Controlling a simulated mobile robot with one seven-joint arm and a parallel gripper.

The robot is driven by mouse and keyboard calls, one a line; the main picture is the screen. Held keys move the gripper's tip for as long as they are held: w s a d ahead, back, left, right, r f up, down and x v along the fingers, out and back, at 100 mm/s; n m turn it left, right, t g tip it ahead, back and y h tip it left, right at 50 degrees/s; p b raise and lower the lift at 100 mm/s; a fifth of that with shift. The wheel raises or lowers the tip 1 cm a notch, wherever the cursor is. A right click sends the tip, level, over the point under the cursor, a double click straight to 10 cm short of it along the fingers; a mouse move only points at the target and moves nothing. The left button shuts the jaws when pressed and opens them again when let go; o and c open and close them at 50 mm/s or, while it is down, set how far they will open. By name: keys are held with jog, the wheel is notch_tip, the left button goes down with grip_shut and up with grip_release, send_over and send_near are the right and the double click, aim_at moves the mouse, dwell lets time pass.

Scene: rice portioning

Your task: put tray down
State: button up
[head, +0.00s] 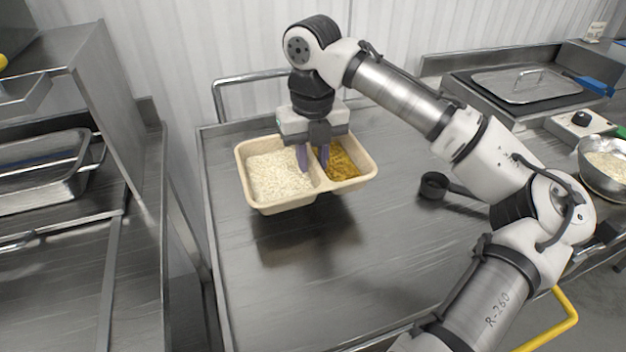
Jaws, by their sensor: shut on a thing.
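The cream two-compartment tray (285,207) is above the steel table, with a shadow below it and to its right. White rice (272,178) fills its left compartment and yellow-brown food (340,163) is in the right one. My gripper (313,158) comes down from above, with its purple fingers shut on the tray's divider between the compartments. The tray looks roughly level. The exact height of its underside above the table is hard to tell.
The steel table (300,310) is clear below and in front of the tray. A black scoop (434,185) lies to the right. A steel shelf unit (75,60) borders the left.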

aim_at(312, 179)
jog(key=shift+f, duration=2.7)
jog(key=o, duration=1)
jog(key=shift+r, duration=0.1)
notch_tip(312, 179, up, 12)
jog(key=shift+f, duration=0.1)
